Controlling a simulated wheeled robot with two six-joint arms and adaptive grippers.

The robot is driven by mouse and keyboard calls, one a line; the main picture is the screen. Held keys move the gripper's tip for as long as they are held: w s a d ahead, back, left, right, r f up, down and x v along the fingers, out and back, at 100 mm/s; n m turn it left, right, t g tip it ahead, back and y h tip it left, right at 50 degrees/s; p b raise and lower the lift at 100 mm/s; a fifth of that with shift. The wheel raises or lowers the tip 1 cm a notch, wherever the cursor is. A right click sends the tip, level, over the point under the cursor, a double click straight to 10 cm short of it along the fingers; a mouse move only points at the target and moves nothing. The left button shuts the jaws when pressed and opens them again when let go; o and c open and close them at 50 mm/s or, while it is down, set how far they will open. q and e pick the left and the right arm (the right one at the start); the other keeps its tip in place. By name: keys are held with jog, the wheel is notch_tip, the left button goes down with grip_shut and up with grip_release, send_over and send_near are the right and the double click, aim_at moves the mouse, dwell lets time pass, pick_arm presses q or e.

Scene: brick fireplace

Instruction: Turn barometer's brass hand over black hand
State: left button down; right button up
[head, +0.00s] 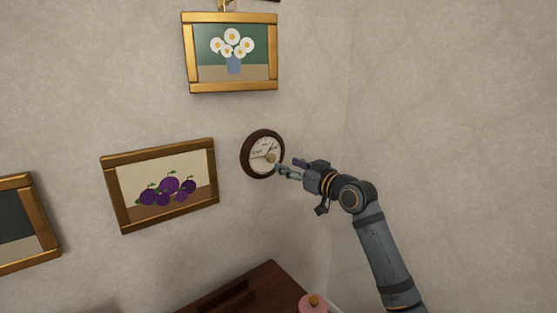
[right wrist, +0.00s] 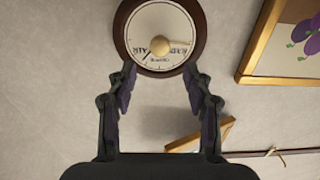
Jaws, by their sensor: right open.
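The barometer (head: 251,149) hangs on the wall, round, with a dark brown rim and a pale dial. It also shows in the right wrist view (right wrist: 160,22). A round brass knob (right wrist: 160,45) sits at the dial's centre. A pale brass-coloured hand (right wrist: 181,44) points right from it in that view, and a thin dark hand (right wrist: 146,57) points down-left; the two lie apart. My right gripper (head: 283,169) is open and empty in front of the barometer's lower right. In the right wrist view its fingertips (right wrist: 160,68) straddle the dial's lower part, short of the knob. My left gripper is out of view.
A flower picture (head: 234,85) hangs above the barometer and a plum picture (head: 122,212) to its left. Another framed panel (head: 42,222) is at the far left. Below stands a dark wooden surface (head: 268,277) with a pink object (head: 313,307). The wall at right is bare.

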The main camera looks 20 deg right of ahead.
aim_at(273, 158)
jog(key=p+x, duration=0.1)
jog(key=x, duration=0.5)
jog(key=shift+w+a+r+p, duration=0.1)
jog(key=shift+w+a+p, duration=0.05)
jog(key=shift+w+p, duration=0.25)
jog(key=shift+w+a, duration=0.1)
jog(key=shift+w, duration=0.35)
jog(key=shift+c, duration=0.4)
grip_shut()
